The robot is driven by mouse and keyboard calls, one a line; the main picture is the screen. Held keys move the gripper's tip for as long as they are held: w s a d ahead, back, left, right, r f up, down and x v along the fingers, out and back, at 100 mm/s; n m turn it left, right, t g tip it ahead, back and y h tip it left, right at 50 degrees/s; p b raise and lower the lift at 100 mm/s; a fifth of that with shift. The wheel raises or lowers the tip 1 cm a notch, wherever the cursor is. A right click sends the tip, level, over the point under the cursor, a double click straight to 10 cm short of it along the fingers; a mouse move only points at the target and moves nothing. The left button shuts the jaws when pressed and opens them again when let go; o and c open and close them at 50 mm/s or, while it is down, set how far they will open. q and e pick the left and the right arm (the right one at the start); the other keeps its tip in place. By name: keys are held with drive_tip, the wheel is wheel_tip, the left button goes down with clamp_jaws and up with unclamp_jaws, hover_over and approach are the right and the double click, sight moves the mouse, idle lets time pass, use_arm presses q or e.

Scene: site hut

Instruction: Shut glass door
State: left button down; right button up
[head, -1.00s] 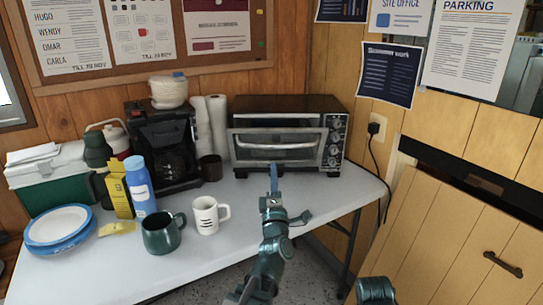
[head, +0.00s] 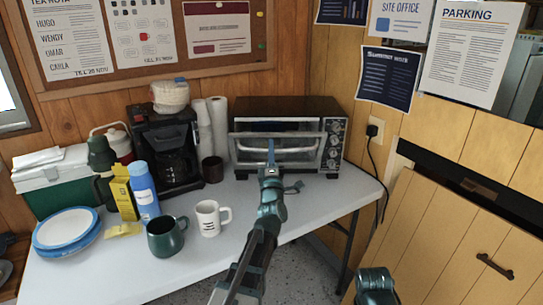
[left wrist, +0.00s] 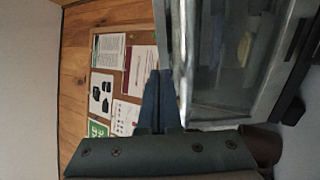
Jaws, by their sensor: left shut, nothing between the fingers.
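The glass door (head: 300,143) is the front of the toaster oven (head: 290,105), at the back right of the table. It has a pale bar handle across it and looks tilted a little open, with a dark gap above its upper edge. My left gripper (head: 271,148) is shut and empty, with its fingertips in front of the door, at its handle. Contact is hard to tell. In the left wrist view the blue fingers (left wrist: 157,98) lie close beside the edge of the glass door (left wrist: 225,55).
A white mug (head: 208,219), a dark green mug (head: 166,237) and a blue bottle (head: 143,190) stand left of my left arm. A coffee maker (head: 150,130) and brown cup (head: 212,170) are left of the oven. The table (head: 325,195) is clear before the oven's right side.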

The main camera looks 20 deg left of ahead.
use_arm(q)
drive_tip(key=shift+x, duration=1.15)
drive_tip(key=shift+p, duration=0.3)
drive_tip(key=p+x, duration=0.3)
drive_tip(key=x, duration=0.4)
drive_tip(key=shift+w+a, duration=0.1)
drive_tip(key=shift+w, duration=0.1)
drive_tip(key=shift+w+a+r, duration=0.1)
drive_tip(key=shift+w, duration=0.2)
drive_tip(key=shift+s, duration=0.1)
drive_tip(key=shift+s, duration=0.25)
drive_tip(key=s+d, duration=0.2)
drive_tip(key=s, duration=0.4)
drive_tip(key=s+d, duration=0.3)
drive_tip(key=s, duration=0.3)
drive_tip(key=shift+s+d, duration=0.2)
drive_tip(key=shift+d, duration=0.05)
